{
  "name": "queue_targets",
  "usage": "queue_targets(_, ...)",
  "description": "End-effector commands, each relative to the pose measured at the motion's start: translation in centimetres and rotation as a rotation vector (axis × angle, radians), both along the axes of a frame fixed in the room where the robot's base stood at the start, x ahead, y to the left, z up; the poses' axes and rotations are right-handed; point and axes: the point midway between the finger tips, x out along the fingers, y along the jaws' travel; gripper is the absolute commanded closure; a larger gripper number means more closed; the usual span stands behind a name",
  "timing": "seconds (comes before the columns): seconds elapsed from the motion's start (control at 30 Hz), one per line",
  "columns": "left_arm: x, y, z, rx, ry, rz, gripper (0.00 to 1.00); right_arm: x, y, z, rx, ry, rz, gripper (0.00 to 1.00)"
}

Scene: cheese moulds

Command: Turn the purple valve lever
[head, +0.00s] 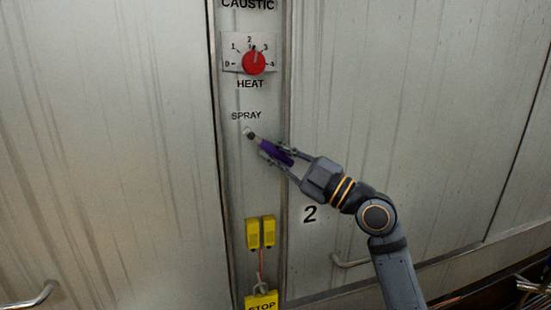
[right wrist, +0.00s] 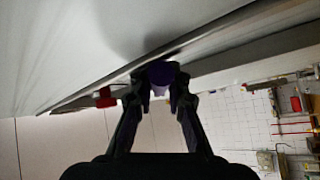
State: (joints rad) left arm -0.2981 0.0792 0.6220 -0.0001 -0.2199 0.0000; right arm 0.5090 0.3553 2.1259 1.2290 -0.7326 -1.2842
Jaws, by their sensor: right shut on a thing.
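The purple valve lever (head: 274,151) sticks out below the SPRAY label on the narrow metal panel. It slants down to the right from its pale pivot (head: 249,132). My right gripper (head: 277,155) is shut on the lever, with one finger on each side of it. In the right wrist view the lever's dark purple end (right wrist: 160,73) sits between the fingertips of the right gripper (right wrist: 160,84). My left gripper is in neither view.
A red HEAT knob (head: 254,62) is above the lever. Yellow boxes (head: 260,232) and a yellow STOP tag (head: 262,302) are below it. Door handles (head: 350,262) and (head: 38,297) stick out low on the side panels. The wall left of the lever is clear.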

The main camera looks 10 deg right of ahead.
Motion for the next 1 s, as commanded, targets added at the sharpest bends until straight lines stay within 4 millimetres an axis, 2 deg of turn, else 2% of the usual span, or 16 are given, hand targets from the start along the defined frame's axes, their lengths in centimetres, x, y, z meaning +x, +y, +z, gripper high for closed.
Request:
queue_targets(0.33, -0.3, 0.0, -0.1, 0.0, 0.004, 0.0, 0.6, 0.1, 0.0, -0.4, -0.006, 0.008, 0.0, 1.0)
queue_targets(0.37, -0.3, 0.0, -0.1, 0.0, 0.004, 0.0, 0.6, 0.1, 0.0, -0.4, -0.005, 0.008, 0.0, 0.82)
queue_targets(0.5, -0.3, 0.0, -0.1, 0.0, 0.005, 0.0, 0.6, 0.1, 0.0, -0.3, -0.004, 0.006, -0.001, 0.63)
queue_targets(0.53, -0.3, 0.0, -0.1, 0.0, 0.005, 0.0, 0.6, 0.1, 0.0, -0.3, -0.004, 0.005, 0.0, 0.61)
queue_targets(0.83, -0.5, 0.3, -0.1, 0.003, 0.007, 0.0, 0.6, 0.0, 0.0, 0.1, -0.002, 0.001, 0.0, 0.61)
queue_targets(1.0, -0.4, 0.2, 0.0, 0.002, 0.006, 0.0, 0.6, 0.0, 0.0, 2.8, -0.001, -0.003, -0.001, 0.61)
